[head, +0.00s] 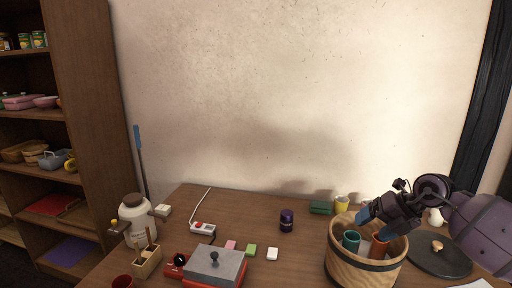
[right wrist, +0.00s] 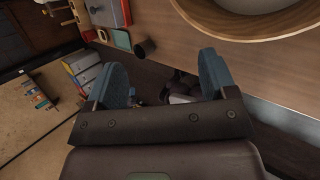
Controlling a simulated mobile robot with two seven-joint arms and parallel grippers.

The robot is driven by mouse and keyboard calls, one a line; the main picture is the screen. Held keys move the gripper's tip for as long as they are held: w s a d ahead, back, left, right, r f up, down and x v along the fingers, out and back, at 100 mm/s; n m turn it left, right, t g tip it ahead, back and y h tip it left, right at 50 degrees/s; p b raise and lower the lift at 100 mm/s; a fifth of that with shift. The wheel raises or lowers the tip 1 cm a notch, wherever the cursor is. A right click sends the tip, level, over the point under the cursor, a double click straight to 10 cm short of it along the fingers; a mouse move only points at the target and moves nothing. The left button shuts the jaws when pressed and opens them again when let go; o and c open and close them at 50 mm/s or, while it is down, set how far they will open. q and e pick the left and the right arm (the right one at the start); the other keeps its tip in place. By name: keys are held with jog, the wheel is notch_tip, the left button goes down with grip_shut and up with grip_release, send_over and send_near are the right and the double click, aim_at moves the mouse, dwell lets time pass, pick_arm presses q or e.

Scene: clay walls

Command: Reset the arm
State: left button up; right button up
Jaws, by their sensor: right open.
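My right arm comes in from the right edge of the head view. Its gripper (head: 370,222) hangs over the wooden bucket, with blue fingertips pointing down and left. In the right wrist view the two blue fingers (right wrist: 165,75) stand wide apart with nothing between them. The wooden bucket (head: 355,270) holds a teal cup (head: 351,238) and an orange-brown cup (head: 380,246). The gripper hides part of the bucket's far rim. A pale curved bucket rim (right wrist: 258,28) shows at the top right of the wrist view. My left gripper is not in view.
The wooden table (head: 255,212) carries a dark purple jar (head: 287,220), a yellow cup (head: 341,204), a green box (head: 320,207), a grey-topped red box (head: 214,266) and a dark round lid (head: 440,258). A shelf (head: 85,110) stands left. The table's middle back is fairly clear.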

jog(key=s+a+r+m+t+y, duration=0.2)
jog(key=a+r+m+t+y, duration=0.4)
jog(key=a+y, duration=0.4)
jog(key=s+d+f+m+t+h, duration=0.1)
jog(key=s+d+f+m+h, duration=0.1)
jog(key=s+f+m+h, duration=0.3)
jog(key=s+d+f+m+t+h, duration=0.1)
jog(key=s+f+m+h, duration=0.3)
jog(key=f+m, duration=0.6)
jog(key=s+d+f+m+t+h, duration=0.1)
jog(key=s+d+f+m+h, duration=0.3)
jog(key=s+f+m, duration=0.4)
notch_tip(320, 180, down, 2)
jog(key=shift+f+m+t+h, duration=0.2)
jog(key=shift+m+t+h, duration=0.15)
jog(key=shift+h, duration=0.45)
jog(key=s+f+m+g+h, duration=0.1)
jog(key=s+f, duration=0.3)
jog(key=s, duration=0.3)
jog(key=s+d+f+m+g, duration=0.1)
jog(key=s+f, duration=0.3)
jog(key=s, duration=0.4)
jog(key=shift+s+f+m+g+h, duration=0.15)
jog(key=shift+f+m+g+h, duration=0.3)
jog(key=shift+m, duration=0.2)
